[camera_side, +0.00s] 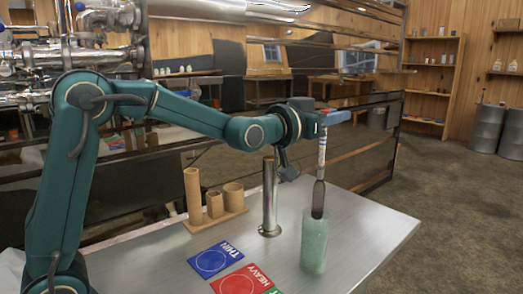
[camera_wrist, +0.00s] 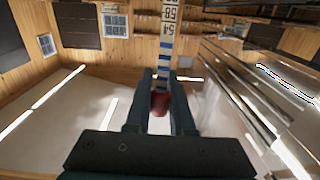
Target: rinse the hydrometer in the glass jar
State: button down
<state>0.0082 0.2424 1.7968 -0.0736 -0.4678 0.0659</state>
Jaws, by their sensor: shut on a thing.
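My gripper (camera_side: 334,118) is shut on the upper stem of the hydrometer (camera_side: 319,197), above the table's right side. The hydrometer hangs about upright, with a banded stem and a dark, wider lower body. The pale green glass jar (camera_side: 314,243) stands on the table directly below. The hydrometer's lower tip overlaps the jar's mouth; I cannot tell how far inside it is. In the wrist view my gripper (camera_wrist: 160,76) holds the numbered stem (camera_wrist: 168,28) between its fingers. The jar is not visible there.
A metal cylinder (camera_side: 270,200) stands upright left of the jar. A wooden rack with several tubes (camera_side: 214,205) is further left. Blue (camera_side: 214,260) and red (camera_side: 246,281) labelled cards lie in front. The metal table (camera_side: 370,226) is clear right of the jar.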

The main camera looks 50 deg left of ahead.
aim_at(322, 177)
jog(key=shift+f, duration=6.15)
jog(key=shift+r, duration=0.1)
jog(key=shift+r, duration=0.3)
jog(key=shift+f, duration=0.35)
